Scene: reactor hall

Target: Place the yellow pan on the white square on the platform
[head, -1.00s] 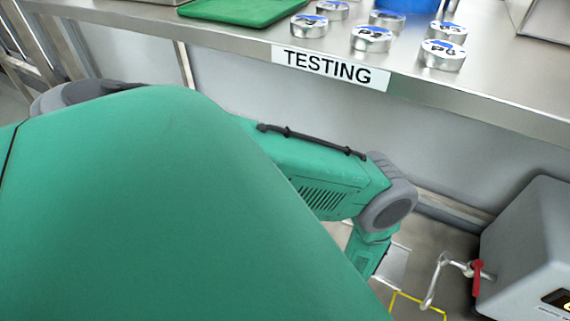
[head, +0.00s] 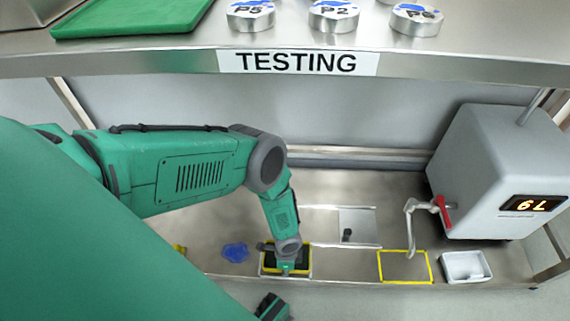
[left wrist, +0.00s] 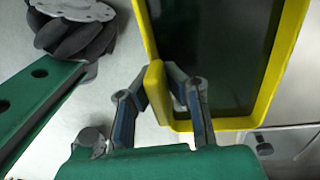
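The yellow pan (head: 302,258), with a dark inside, rests on the low metal platform (head: 335,263) in the head view. It also shows large in the left wrist view (left wrist: 232,55). My left gripper (head: 286,267) reaches down over it. In the left wrist view the fingers (left wrist: 160,92) stand on both sides of the pan's yellow tab and appear closed on it. A pale square (head: 360,224) lies on the platform, right of and behind the pan, with a small dark item on it. White edging also shows around the pan.
A blue item (head: 235,252) lies left of the pan. To the right are a yellow outline (head: 405,267), a curved tap (head: 410,225) with a red handle, a white tray (head: 465,266) and a grey box (head: 495,170) reading 6 L. The TESTING shelf (head: 180,60) overhangs behind.

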